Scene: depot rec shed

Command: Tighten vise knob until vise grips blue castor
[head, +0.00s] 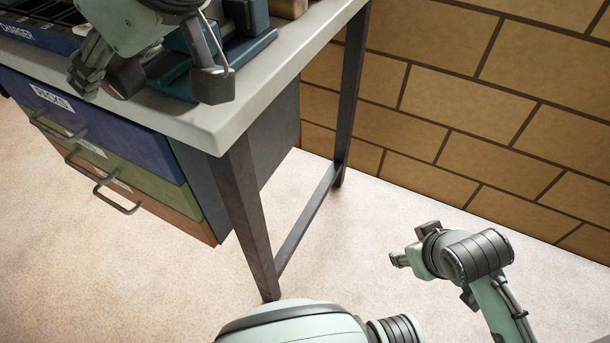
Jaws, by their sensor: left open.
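The blue-teal vise (250,45) stands on the bench near its front right corner, partly hidden behind my left gripper. My left gripper (150,82) is open at the vise's front, with its two fingers spread wide. A dark round knob (126,78) shows between the fingers, nearer the left one; I cannot tell whether they touch it. I cannot make out the blue castor; the vise's upper part is cut off by the frame's top edge. My right arm is at the lower right, over the floor. Its far end (399,259) is small, and its finger state is unclear.
The grey bench top (285,65) has a bare strip at its right edge. A blue charger (35,32) sits at the left. Below are blue, green and orange drawers (120,135) with protruding handles. A dark bench leg (245,210) stands in front of open floor. A brick wall (480,90) is behind.

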